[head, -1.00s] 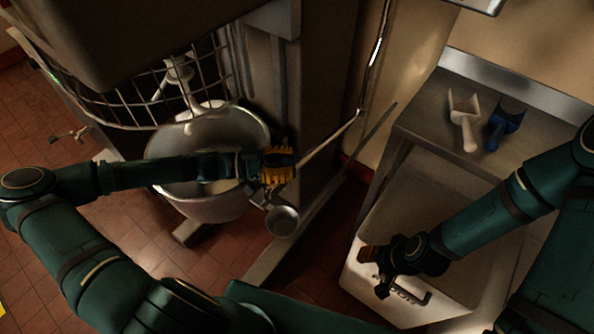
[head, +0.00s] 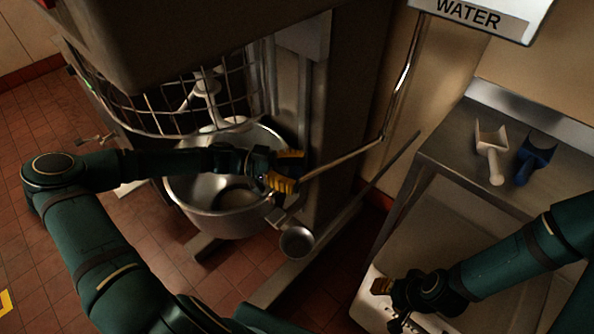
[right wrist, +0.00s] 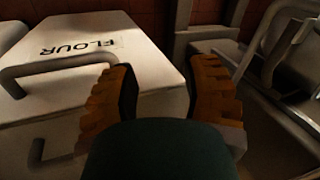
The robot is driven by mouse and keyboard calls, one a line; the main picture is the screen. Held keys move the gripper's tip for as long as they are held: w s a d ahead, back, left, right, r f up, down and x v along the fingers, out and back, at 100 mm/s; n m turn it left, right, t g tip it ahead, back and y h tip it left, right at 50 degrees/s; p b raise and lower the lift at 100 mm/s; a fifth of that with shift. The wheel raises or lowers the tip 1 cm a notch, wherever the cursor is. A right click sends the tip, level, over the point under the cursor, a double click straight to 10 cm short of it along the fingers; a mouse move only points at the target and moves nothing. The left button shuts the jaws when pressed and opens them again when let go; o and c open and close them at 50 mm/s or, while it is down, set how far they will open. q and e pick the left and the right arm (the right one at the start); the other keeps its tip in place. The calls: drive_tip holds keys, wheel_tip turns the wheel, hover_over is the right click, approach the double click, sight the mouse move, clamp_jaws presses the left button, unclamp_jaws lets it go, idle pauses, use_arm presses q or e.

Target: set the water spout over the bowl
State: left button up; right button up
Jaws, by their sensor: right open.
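The water spout (head: 340,162) is a thin metal pipe that drops from the WATER panel (head: 468,16), bends, and slants down-left to the bowl's right side. The metal mixer bowl (head: 215,218) stands under the wire guard, partly hidden by my left forearm. My left gripper (head: 288,170) is at the bowl's right edge, its yellow fingers apart. The spout's lower end meets or passes the lower finger; I cannot tell whether they touch. My right gripper (head: 391,300) is over the flour bin (head: 372,318); in the right wrist view it (right wrist: 160,88) is open and empty.
The mixer's wire guard (head: 165,112) stands over the bowl and its column (head: 335,100) behind it. A small metal cup-like part (head: 297,243) is below my left gripper. A white scoop (head: 491,155) and a blue scoop (head: 536,157) lie on the steel table (head: 450,148).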

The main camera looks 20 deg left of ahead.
use_arm(q)
drive_tip(key=shift+a+f, duration=0.1)
drive_tip(key=s+a, duration=0.2)
drive_tip(key=a, duration=0.9)
drive_tip(key=shift+a, duration=0.35)
